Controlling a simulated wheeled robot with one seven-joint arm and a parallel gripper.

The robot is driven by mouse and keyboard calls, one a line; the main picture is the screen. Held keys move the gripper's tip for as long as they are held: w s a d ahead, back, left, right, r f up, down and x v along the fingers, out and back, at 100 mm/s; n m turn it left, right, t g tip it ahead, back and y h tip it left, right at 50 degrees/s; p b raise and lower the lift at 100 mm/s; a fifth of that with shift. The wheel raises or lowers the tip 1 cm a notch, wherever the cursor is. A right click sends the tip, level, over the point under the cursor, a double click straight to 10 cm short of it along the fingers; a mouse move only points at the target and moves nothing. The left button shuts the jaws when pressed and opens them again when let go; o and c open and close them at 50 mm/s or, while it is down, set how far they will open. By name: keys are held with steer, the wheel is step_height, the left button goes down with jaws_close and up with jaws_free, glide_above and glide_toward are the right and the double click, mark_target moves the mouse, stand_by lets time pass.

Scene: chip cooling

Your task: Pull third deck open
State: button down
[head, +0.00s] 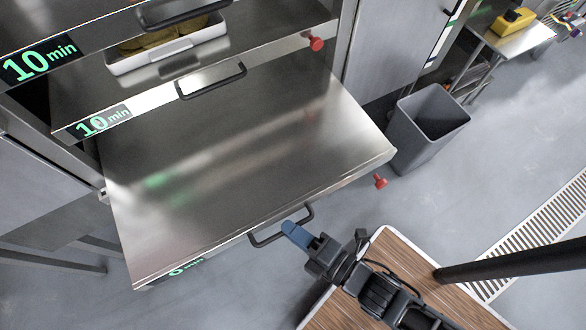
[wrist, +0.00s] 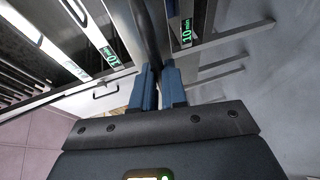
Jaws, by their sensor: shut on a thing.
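The lowest steel deck in the head view (head: 240,150) is extended well out from the cabinet, with its broad flat top bare. Its black bar handle (head: 265,240) is on the front edge. My gripper (head: 290,228) comes from the lower right, with its blue fingers at the handle's right part. In the wrist view, the two blue fingers (wrist: 158,72) are shut around the black handle (wrist: 146,35). The green label on this deck's front is mostly hidden from the head camera.
Above are two other decks with "10 min" labels (head: 40,62); the middle one (head: 100,80) bears a white tray (head: 165,55) with yellow-brown contents. Red knobs (head: 316,43) stick out at the right. A grey bin (head: 425,125) stands right of the deck.

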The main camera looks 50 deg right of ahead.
steer(key=c, duration=1.2)
jaws_free()
steer(key=s, duration=0.2)
steer(key=s+r, duration=0.1)
steer(key=s, duration=0.4)
steer(key=shift+s+d+r, duration=0.15)
steer(key=shift+s+d, duration=0.15)
steer(key=shift+d, duration=0.05)
